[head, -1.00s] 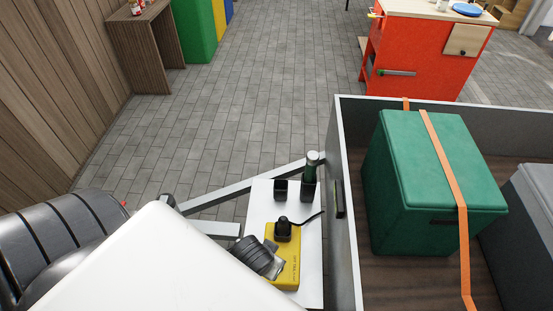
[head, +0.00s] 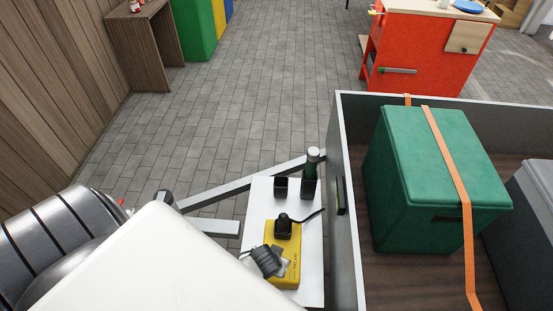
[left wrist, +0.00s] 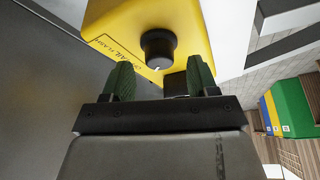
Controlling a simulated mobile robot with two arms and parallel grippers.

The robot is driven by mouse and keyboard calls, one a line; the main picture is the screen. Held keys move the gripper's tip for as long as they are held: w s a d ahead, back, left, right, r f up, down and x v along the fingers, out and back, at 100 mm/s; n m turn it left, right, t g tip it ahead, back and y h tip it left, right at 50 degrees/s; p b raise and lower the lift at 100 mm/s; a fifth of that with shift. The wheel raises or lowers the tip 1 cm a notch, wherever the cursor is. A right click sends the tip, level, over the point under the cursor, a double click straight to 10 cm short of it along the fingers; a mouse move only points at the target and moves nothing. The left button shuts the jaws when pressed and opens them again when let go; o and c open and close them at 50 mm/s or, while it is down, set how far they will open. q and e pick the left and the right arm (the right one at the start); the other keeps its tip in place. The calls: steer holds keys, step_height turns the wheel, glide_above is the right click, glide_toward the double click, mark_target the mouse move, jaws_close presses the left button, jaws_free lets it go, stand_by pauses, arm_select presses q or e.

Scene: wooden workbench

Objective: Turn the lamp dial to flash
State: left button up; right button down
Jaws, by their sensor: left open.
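The yellow lamp box (head: 287,280) lies on a white panel beside the trailer wall. Its round black dial (left wrist: 158,48) shows in the left wrist view, with a white mark on the edge toward my gripper. Lettering beside the dial is partly readable and appears to end in "FLASH". My left gripper (left wrist: 160,80) is open, its two green-padded fingers pointing at the box. The dial is just ahead of the gap between them, and no grip on it shows. In the head view the gripper (head: 266,261) covers part of the box and hides the dial. My right gripper is out of view.
A black plug (head: 283,228) with a cable stands at the box's far end. Two dark holders (head: 281,187) stand farther back on the white panel (head: 261,212). The trailer wall (head: 347,220) rises close on the right, with a strapped green crate (head: 425,185) inside.

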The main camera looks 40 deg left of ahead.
arm_select(q)
steer(key=shift+x, duration=1.05)
steer(key=c, duration=0.9)
